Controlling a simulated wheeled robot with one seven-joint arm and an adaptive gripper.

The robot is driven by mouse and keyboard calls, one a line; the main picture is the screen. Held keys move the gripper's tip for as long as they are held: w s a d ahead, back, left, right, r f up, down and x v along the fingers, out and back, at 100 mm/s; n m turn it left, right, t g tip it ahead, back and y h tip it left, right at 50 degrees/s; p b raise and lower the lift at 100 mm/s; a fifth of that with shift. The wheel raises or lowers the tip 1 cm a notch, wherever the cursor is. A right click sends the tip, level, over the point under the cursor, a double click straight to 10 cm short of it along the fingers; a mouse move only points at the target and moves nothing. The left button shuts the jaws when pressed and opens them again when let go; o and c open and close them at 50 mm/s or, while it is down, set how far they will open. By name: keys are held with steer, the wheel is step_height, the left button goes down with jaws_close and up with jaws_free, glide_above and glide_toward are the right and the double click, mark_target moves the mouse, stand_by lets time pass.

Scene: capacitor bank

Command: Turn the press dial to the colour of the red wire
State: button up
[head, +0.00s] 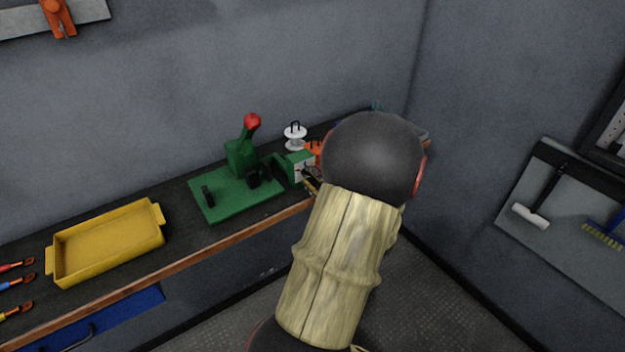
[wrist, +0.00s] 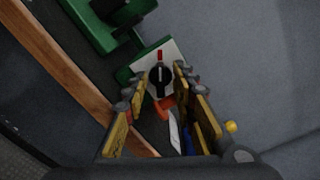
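The green press (head: 241,158) with a red-knobbed lever stands on the bench. On its right is a green box with a white face (head: 299,168). In the wrist view the black dial (wrist: 160,76) sits on the white plate (wrist: 141,68), with a red mark (wrist: 159,55) above it. The knob's pale line runs roughly toward that mark; I cannot tell which end points. My gripper (wrist: 162,79) is open, its fingers on either side of the dial; contact is unclear. A red-sleeved wire with a copper-coloured end (head: 12,267) lies at the far left.
A blue (head: 17,284) and a yellow (head: 15,311) wire lie beside the red one. A yellow tray (head: 107,243) stands left of the press. A white spool (head: 295,135) stands behind the box. Orange and other items lie close past the dial.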

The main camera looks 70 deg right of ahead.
steer(key=v, duration=1.2)
stand_by(0.7)
